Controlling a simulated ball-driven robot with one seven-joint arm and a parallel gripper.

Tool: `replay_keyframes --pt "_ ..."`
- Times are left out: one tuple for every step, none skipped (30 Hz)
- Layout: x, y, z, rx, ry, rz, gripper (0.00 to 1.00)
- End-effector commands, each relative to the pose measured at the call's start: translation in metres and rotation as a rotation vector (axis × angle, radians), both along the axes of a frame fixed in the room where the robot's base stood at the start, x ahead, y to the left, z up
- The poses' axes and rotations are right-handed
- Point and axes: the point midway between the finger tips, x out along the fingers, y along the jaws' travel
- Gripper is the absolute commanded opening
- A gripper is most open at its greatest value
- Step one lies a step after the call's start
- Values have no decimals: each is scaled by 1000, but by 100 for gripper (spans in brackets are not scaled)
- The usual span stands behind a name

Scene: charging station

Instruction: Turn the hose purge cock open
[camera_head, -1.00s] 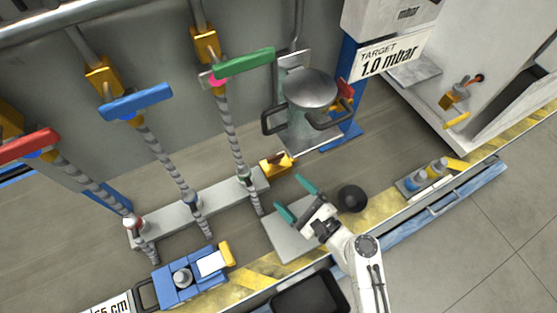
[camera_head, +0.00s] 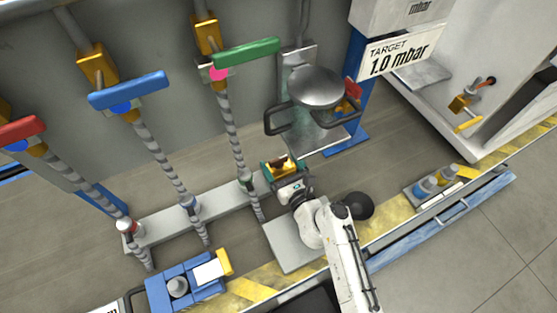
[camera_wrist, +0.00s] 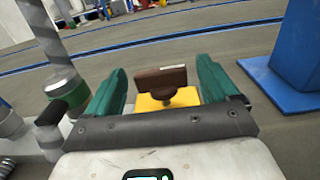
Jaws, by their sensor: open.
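The purge cock has a yellow body (camera_head: 275,167) with a dark brown flat handle (camera_wrist: 158,80) on a short stem. It sits low beside the foot of the hose with the green handle. In the wrist view its yellow body (camera_wrist: 178,98) lies just ahead, between my fingers. My gripper (camera_wrist: 162,70) is open, with one teal finger on each side of the brown handle and a gap at both sides. In the head view my gripper (camera_head: 288,176) reaches over the cock and partly hides it. The handle lies crosswise in the wrist view.
A grey rail (camera_head: 222,208) carries the striped hose (camera_head: 232,135) beside my gripper; a green-banded hose fitting (camera_wrist: 66,88) stands close left in the wrist view. A metal canister with black handles (camera_head: 315,88) stands behind. A blue post (camera_wrist: 290,60) is at right.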

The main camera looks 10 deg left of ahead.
Motion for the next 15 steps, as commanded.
replay_keyframes --pt "5 3 -1 1 -1 1 87" --pt "7 5 -1 1 -1 1 87" --pt "9 6 -1 0 0 0 87" --pt "10 7 -1 0 0 0 87" --pt "11 8 -1 0 0 0 87" --pt "12 8 0 0 0 0 87" --pt "13 9 0 -1 1 0 87" --pt "13 9 0 -1 0 0 87" --pt "13 9 0 -1 0 0 87" --pt "13 9 0 -1 0 0 87" --pt "13 9 0 -1 0 0 87" --pt "13 9 0 -1 0 0 87" --pt "13 9 0 -1 0 0 87" --pt "13 9 0 -1 0 0 87" --pt "13 9 0 -1 -1 0 85"
